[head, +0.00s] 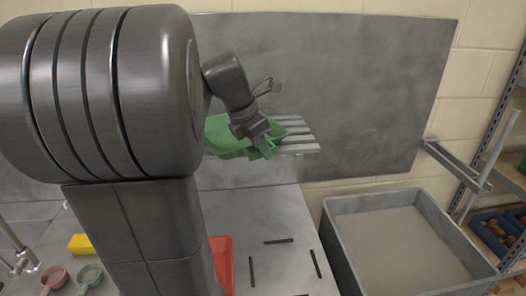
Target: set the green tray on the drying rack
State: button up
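The green tray (221,134) is at the back against the grey wall panel, partly hidden behind my arm. The drying rack (298,139) is a set of pale grey slats on that panel, showing to the right of the tray. The tray overlaps the left part of the slats in the picture; I cannot tell whether it rests on them or hangs just above. My gripper (258,138) is at the tray's near right side, against its green edge. Its fingertips are largely hidden, so their opening does not show clearly.
A large grey tub (343,213) of mortar stands at the lower right, beside the bench (268,215). The bench holds a red tray (222,262), dark strips, a yellow block (81,244) and two small scoops. A metal bracket (457,165) juts out at right, near shelving.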

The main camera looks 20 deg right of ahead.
jog(key=v, duration=1)
jog(key=shift+r, duration=0.2)
jog(key=shift+a+f, duration=0.1)
jog(key=shift+a, duration=0.05)
jog(key=x, duration=1.2)
jog(key=shift+f, duration=0.25)
notch_tip(320, 180, up, 3)
jog(key=shift+f, duration=0.15)
jog(key=shift+r, duration=0.55)
